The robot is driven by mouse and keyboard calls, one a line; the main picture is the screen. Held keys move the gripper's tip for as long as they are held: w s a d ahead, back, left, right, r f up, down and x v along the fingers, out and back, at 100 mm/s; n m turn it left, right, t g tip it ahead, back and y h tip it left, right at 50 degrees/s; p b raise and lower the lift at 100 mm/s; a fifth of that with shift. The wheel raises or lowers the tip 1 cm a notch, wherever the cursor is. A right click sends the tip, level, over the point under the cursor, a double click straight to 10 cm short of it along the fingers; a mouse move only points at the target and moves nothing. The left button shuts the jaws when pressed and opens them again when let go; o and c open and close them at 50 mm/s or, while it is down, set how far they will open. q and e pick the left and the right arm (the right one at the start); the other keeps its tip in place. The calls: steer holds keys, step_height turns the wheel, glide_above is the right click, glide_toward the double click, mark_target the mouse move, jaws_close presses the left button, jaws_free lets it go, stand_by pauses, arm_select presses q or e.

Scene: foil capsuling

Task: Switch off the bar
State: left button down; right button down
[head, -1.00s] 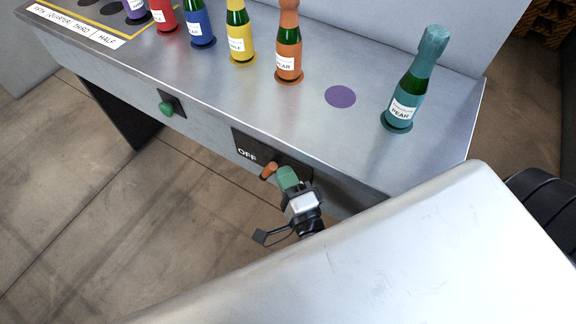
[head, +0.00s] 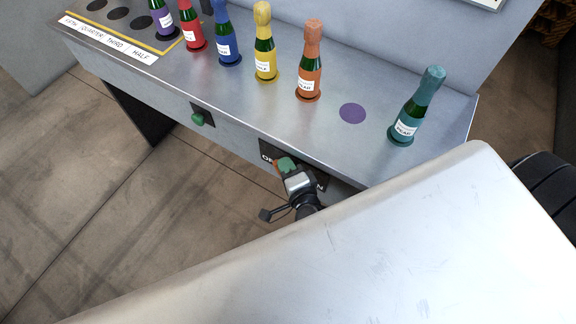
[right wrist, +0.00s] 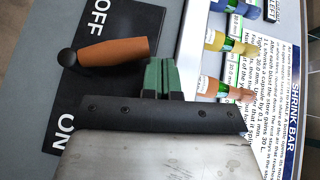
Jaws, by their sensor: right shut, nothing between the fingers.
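The bar's switch is a dark plate (right wrist: 80,90) marked OFF and ON on the front face of the metal counter. Its orange lever (right wrist: 112,50) with a black ball end lies nearer OFF than ON in the right wrist view. In the head view only a bit of the lever (head: 276,162) shows beside my right gripper (head: 286,164), which covers much of the plate. The green fingertips (right wrist: 163,76) of my right gripper are shut and empty, close beside the lever's orange end. I cannot tell whether they touch it. My left gripper is out of view.
A green button (head: 198,119) sits on the front face, left of the switch. Coloured bottles, such as the teal one (head: 418,107) and the orange one (head: 310,62), stand on the counter (head: 225,90). A printed SHRINK BAR sign (right wrist: 270,80) shows in the wrist view.

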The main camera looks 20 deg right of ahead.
steer(key=s+r+b, duration=0.1)
steer(key=s+b, duration=0.1)
steer(key=s, duration=0.8)
steer(key=shift+s+r, duration=0.15)
steer(key=shift+s, duration=0.25)
steer(key=s+f+n+g+y, duration=0.1)
steer(key=s+f+n+g, duration=0.25)
steer(key=f, duration=0.55)
steer(key=s+f+n+g, duration=0.2)
steer(key=f+n, duration=0.2)
steer(key=f, duration=0.4)
steer(key=s+f+n+g+y, duration=0.1)
steer(key=s+f+n+g, duration=0.25)
steer(key=f, duration=0.55)
steer(key=s+d+f+n+g+h, duration=0.1)
steer(key=s+d+f+n+g, duration=0.2)
steer(key=s+f, duration=0.3)
steer(key=s+d+f+n+g+h, duration=0.1)
steer(key=s+d+f+n+g, duration=0.2)
steer(key=s, duration=0.5)
step_height(320, 180, down, 3)
steer(key=d+n, duration=0.1)
steer(key=n, duration=0.1)
steer(key=shift+s+r+n+g, duration=0.15)
steer(key=shift+s+n+g, duration=0.1)
steer(key=shift+n+g, duration=0.05)
